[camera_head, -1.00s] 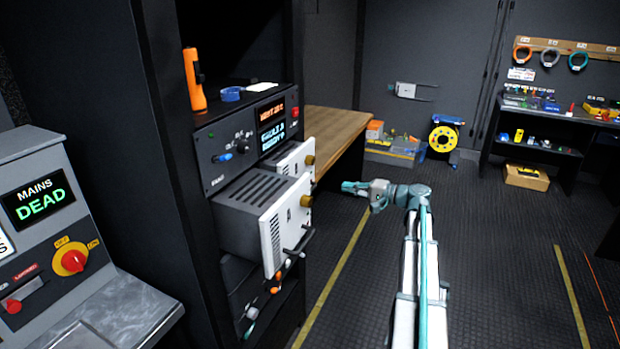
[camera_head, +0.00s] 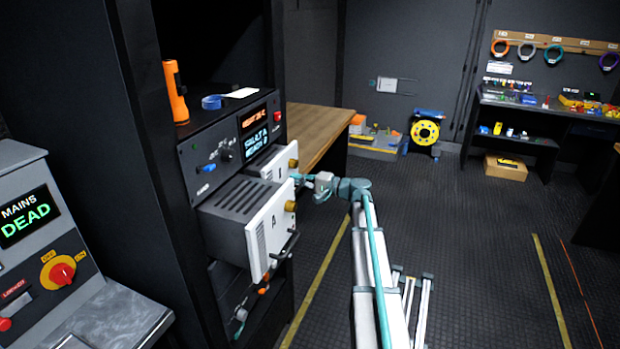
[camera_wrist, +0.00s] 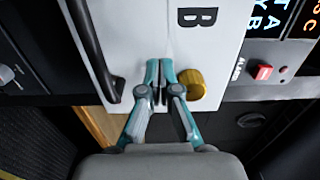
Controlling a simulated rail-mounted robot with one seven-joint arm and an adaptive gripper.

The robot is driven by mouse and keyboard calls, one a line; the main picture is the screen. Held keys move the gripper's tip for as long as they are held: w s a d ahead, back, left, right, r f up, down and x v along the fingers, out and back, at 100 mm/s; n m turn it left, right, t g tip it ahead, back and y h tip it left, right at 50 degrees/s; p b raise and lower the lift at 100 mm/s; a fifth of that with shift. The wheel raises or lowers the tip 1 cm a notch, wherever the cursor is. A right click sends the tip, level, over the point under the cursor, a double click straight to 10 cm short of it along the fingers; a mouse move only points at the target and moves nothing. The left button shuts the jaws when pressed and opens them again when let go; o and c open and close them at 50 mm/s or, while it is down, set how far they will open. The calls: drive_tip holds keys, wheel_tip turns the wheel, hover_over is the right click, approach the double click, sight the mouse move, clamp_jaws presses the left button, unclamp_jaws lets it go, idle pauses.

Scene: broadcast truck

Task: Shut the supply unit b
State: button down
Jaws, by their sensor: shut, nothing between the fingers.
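Supply unit B (camera_head: 282,164) is a grey drawer-like module with a white front. It stands out from the rack, behind unit A. Its white front with the letter B (camera_wrist: 135,35) fills the upper middle of the wrist view, with a black bar handle (camera_wrist: 95,50) at left and a gold knob (camera_wrist: 190,84) at right. My gripper (camera_head: 298,177) is shut and empty, its fingers pointing at unit B's front. In the wrist view the fingertips (camera_wrist: 159,75) lie over the panel between handle and knob. I cannot tell whether they touch it.
Supply unit A (camera_head: 268,235) stands far out of the rack, nearer the head camera. A control panel (camera_head: 215,160) with screens is above the units. An orange torch (camera_head: 175,92) stands on top. A wooden bench (camera_head: 320,128) lies beyond. The floor at right is open.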

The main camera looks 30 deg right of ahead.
sight(287, 177)
drive_tip(key=shift+w+a, duration=0.45)
drive_tip(key=shift+w, duration=0.15)
drive_tip(key=shift+w+a+f, duration=0.1)
drive_tip(key=b+x, duration=0.3)
drive_tip(key=x, duration=0.2)
drive_tip(key=shift+w+f+b, duration=0.1)
drive_tip(key=shift+f+b, duration=0.1)
drive_tip(key=shift+b, duration=0.1)
drive_tip(key=shift+w+a+r, duration=0.15)
drive_tip(key=shift+a, duration=0.05)
drive_tip(key=shift+r, duration=0.2)
drive_tip(key=shift+d, duration=0.1)
